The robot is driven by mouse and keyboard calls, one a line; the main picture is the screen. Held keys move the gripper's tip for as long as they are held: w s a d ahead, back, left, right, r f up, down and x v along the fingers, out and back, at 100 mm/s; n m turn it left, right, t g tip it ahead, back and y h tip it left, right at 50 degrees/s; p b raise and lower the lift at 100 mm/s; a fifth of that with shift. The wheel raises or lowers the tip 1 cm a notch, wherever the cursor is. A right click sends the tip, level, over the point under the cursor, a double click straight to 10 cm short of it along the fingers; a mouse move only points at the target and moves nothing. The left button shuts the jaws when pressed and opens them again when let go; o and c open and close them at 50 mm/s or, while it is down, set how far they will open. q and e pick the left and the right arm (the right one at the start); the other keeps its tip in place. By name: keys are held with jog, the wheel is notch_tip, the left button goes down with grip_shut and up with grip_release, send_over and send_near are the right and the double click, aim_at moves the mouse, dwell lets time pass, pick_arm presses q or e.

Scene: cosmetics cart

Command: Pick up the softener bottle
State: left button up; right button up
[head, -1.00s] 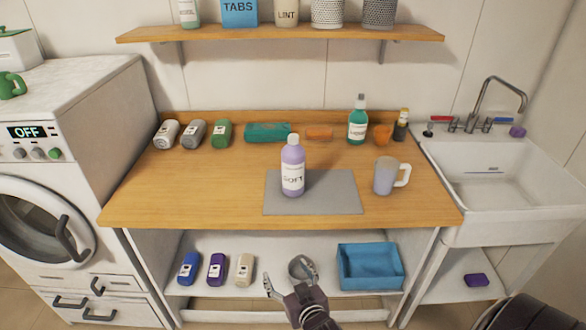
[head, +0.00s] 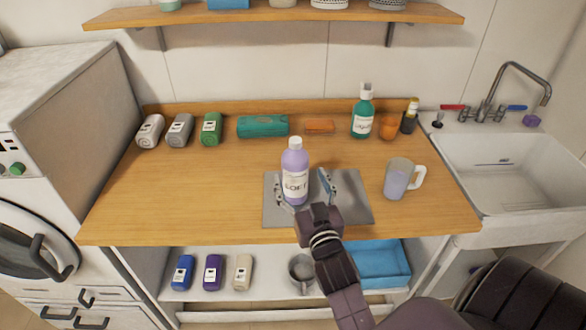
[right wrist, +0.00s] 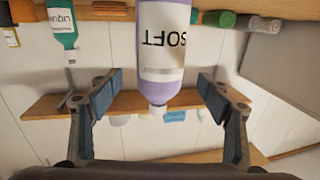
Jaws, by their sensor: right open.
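The softener bottle (head: 295,172) is lilac with a white cap and a white label. It stands upright on the grey mat (head: 345,212) on the wooden counter. My right gripper (head: 304,188) is open at the bottle, its fingers on either side in the head view. In the right wrist view the bottle (right wrist: 163,50) appears upside down between the two spread fingers (right wrist: 158,92), with a gap showing on each side. My left gripper is not in view.
A grey mug (head: 397,180) stands right of the mat. A green bottle (head: 362,115) and an orange cup (head: 388,129) stand behind. The sink (head: 500,165) is at right. Free counter (head: 190,195) lies at left. A blue bin (head: 380,265) sits below.

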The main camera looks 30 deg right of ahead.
aim_at(299, 171)
jog(key=shift+w+d+r, duration=0.15)
jog(key=shift+w+r, duration=0.2)
jog(key=shift+w, duration=0.2)
jog(key=shift+p+x, duration=0.9)
jog(key=shift+x, duration=1.5)
jog(key=shift+f, duration=0.1)
jog(key=shift+d, duration=0.1)
jog(key=c, duration=1)
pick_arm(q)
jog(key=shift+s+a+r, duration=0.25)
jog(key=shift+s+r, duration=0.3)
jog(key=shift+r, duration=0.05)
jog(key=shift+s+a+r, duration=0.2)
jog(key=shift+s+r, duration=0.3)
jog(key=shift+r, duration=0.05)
pick_arm(e)
jog(key=c, duration=0.5)
